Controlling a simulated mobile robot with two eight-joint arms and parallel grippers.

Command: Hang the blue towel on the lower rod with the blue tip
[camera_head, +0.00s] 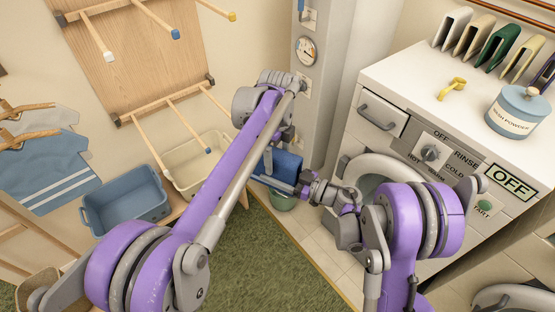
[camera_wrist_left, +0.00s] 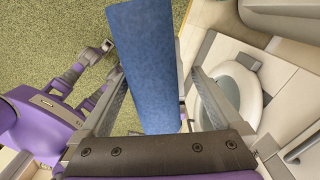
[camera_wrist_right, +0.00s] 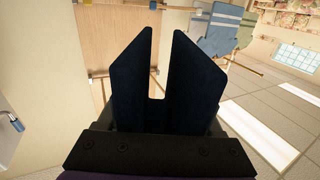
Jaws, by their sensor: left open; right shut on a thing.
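The blue towel (camera_head: 284,162) hangs folded from my right gripper (camera_head: 302,187), low in front of the washing machine. The right wrist view shows its two dark flaps (camera_wrist_right: 195,85) around the shut fingers. My left gripper (camera_head: 282,146) is open and points down at the towel. In the left wrist view the towel (camera_wrist_left: 148,65) shows between the spread fingers; I cannot tell whether they touch it. The lower rod with the blue tip (camera_head: 208,150) sticks out from the wooden board (camera_head: 140,60), left of the towel and clear of it.
Upper rods with white (camera_head: 109,56), blue (camera_head: 176,34) and yellow (camera_head: 232,16) tips stand above. A cream basket (camera_head: 180,180) and a blue basket (camera_head: 125,200) lie below. The washing machine (camera_head: 400,90) stands right. My left arm hides part of the lower rods.

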